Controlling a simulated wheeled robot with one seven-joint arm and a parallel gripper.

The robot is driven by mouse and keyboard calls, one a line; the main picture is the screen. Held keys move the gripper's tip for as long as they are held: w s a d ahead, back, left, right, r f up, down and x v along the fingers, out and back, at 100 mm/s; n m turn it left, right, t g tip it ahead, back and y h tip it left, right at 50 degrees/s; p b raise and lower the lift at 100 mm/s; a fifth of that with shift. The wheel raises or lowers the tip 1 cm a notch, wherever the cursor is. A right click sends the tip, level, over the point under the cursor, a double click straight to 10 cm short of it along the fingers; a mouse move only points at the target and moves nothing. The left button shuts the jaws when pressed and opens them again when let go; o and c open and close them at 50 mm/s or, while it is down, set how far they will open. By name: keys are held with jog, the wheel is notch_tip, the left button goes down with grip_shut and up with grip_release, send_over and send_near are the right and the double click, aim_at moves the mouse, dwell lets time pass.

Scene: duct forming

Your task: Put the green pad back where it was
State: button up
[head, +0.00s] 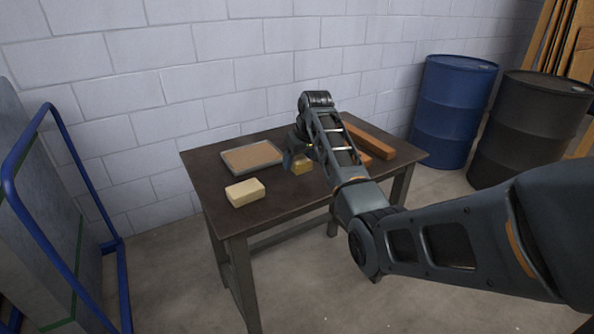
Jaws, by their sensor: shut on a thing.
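I see no clearly green pad on the table. A shallow grey tray (228,166) with a flat tan surface inside lies just left of my gripper. A cream block (245,192) lies near the table's front left edge.
The table (292,200) stands by a block wall. A long orange-brown bar (370,141) lies at its right, with another brown piece partly behind my arm. Blue (455,110) and dark (525,130) drums stand right. A blue-framed cart (60,220) stands left.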

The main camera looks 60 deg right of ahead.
aim_at(297, 180)
jog(key=shift+w+f, duration=0.15)
jog(key=shift+w, duration=0.05)
jog(key=shift+a+f, duration=0.1)
jog(key=shift+f, duration=1.85)
jog(key=shift+f, duration=0.1)
jog(key=o, duration=1.1)
jog(key=v, duration=1.2)
